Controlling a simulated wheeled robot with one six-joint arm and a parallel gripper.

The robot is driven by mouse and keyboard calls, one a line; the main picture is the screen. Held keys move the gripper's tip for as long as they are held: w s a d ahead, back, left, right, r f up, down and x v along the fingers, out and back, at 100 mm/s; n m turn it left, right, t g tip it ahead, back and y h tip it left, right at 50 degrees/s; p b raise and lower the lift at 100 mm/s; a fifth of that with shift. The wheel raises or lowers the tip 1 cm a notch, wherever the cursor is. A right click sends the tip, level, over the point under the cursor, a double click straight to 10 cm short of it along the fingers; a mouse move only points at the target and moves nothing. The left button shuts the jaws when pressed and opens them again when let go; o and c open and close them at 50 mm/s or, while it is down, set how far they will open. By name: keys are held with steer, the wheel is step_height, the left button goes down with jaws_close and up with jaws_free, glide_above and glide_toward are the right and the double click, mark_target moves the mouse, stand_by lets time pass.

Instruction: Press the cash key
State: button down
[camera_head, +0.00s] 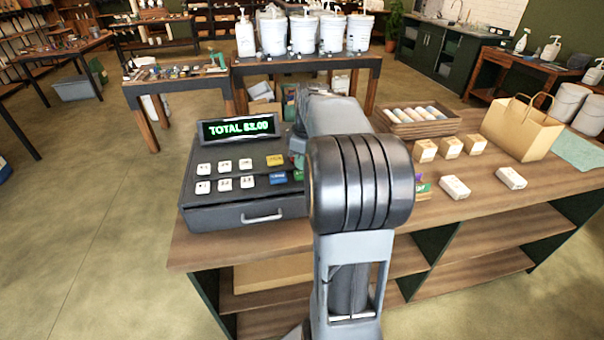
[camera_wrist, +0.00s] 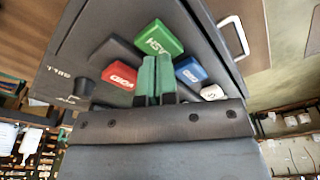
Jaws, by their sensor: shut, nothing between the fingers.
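The cash key (camera_wrist: 161,38) is green with white lettering, on the sloped key panel of the dark cash register (camera_head: 240,213). In the head view its green edge (camera_head: 298,176) shows just left of my arm. My gripper (camera_wrist: 156,62) is shut and empty, with its green fingers pointing at the panel right beside the cash key. The fingertips overlap the key's near edge in the wrist view; I cannot tell whether they touch it. A red key (camera_wrist: 116,75) is to the left and a blue key (camera_wrist: 190,70) to the right. The register display (camera_head: 238,128) reads TOTAL $2.00.
The register's drawer, with a light handle (camera_head: 262,216), looks closed. White number keys and a yellow key (camera_head: 275,160) share the panel. Small boxes (camera_head: 454,187), a paper bag (camera_head: 522,128) and a tray (camera_head: 418,130) stand right of my arm on the wooden counter (camera_head: 470,222).

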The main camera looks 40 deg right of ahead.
mark_target(302, 173)
steer(key=shift+f+b, duration=0.7)
steer(key=shift+f, duration=0.35)
steer(key=shift+r, duration=0.1)
stand_by(0.4)
step_height(302, 173, up, 7)
steer(key=p, duration=0.6)
stand_by(0.7)
